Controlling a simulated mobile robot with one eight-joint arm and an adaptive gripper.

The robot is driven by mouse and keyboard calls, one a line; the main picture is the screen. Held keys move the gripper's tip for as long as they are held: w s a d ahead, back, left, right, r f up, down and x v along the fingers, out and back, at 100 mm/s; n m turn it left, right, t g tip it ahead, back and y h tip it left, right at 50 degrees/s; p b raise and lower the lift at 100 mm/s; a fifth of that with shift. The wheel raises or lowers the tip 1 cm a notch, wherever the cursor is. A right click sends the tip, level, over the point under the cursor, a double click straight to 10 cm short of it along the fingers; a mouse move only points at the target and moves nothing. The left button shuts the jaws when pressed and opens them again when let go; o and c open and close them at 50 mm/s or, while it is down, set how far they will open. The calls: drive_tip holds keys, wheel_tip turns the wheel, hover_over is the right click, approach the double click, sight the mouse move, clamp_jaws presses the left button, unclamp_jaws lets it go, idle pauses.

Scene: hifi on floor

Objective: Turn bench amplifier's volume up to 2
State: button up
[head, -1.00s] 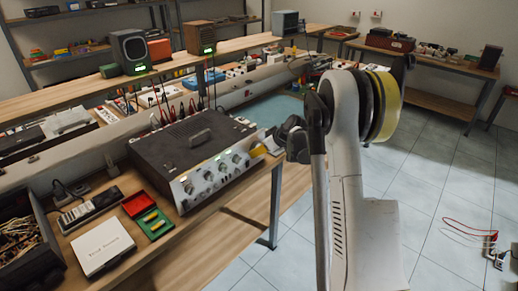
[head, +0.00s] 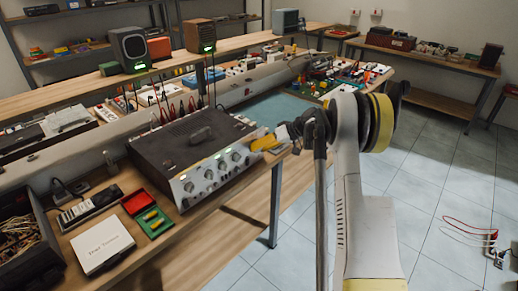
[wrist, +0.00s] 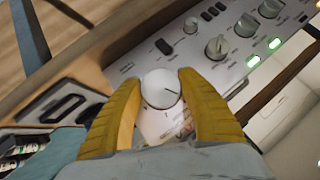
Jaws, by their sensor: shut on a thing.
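The bench amplifier (head: 190,155) is a dark box with a silver front panel of knobs and green lights, standing on the wooden bench in the head view. My gripper (head: 266,143) is at the right end of that panel. In the wrist view its two yellow fingers (wrist: 160,80) are closed around a round, pale knob (wrist: 162,89), one on each side. A short dark pointer mark shows on the knob's face, toward the right. Any scale or number around it is too small or hidden to read. The head view does not show the held knob clearly.
Smaller knobs, such as one (wrist: 217,47), and a toggle switch (wrist: 164,47) sit close to my fingers on the panel. A red and green case (head: 148,213) and a white box (head: 102,244) lie left of the amplifier. Open floor (head: 440,180) lies to the right.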

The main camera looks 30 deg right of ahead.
drive_tip(key=shift+f, duration=0.1)
drive_tip(key=o, duration=1.2)
drive_tip(key=v, duration=1.2)
